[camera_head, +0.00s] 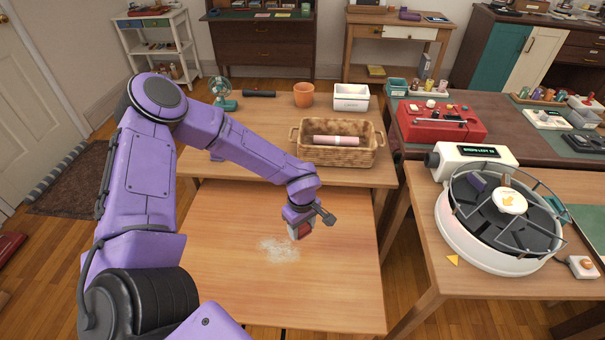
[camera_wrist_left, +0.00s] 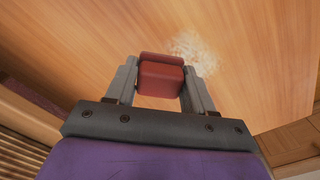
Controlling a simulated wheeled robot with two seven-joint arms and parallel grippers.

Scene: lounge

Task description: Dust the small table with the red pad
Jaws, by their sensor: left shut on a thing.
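The small table (camera_head: 215,262) is a low wooden top in front of me. A pale dust patch (camera_head: 279,249) lies near its middle; it also shows in the left wrist view (camera_wrist_left: 198,52). My left gripper (camera_head: 302,228) is shut on the red pad (camera_head: 299,231), which sits between the two fingers in the left wrist view (camera_wrist_left: 160,78). The pad is just beside the dust patch, on its upper right in the head view. I cannot tell whether the pad touches the tabletop. My right gripper is not in view.
A higher wooden table behind holds a wicker basket (camera_head: 340,156) with a pink roll, a terracotta pot (camera_head: 303,94), a white box (camera_head: 351,97) and a small fan (camera_head: 221,92). To the right, another table carries a round white machine (camera_head: 455,232). The small table is otherwise clear.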

